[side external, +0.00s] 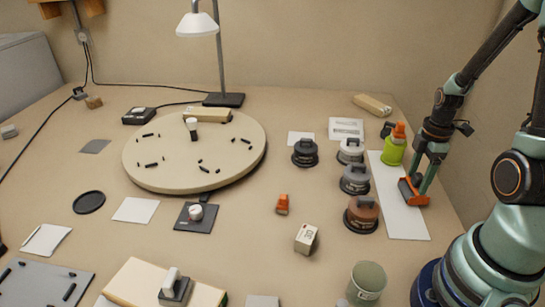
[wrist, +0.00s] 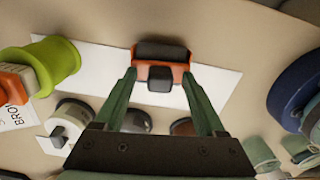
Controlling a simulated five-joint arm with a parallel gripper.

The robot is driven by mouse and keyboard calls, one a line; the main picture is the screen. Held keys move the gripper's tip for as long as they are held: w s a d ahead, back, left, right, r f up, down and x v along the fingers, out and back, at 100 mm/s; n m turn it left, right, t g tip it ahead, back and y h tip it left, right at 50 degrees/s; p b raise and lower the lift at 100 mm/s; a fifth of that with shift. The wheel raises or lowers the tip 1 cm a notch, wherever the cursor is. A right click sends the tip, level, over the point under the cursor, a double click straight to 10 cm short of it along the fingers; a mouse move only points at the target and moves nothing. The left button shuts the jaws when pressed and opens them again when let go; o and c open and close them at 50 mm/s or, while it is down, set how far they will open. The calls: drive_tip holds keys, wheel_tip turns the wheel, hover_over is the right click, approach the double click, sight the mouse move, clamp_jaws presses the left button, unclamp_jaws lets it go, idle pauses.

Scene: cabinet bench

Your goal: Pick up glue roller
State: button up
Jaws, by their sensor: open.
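The glue roller, an orange body with a dark roller, lies on the white strip at the right of the bench in the side view (side external: 413,193). In the wrist view it sits at the top centre (wrist: 149,70), with a dark block at its near side. My gripper (side external: 421,178) is low over the strip at the roller. In the wrist view its two green fingers (wrist: 159,76) are apart, one on each side of the orange body. I cannot tell whether either finger touches it.
A green spool with an orange top (side external: 394,150) stands close behind my gripper. Several dark-based pots, including a brown one (side external: 361,215), stand left of the white strip (side external: 405,222). A small orange item (side external: 282,204) and a white box (side external: 306,238) lie farther left.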

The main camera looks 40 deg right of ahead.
clamp_jaws()
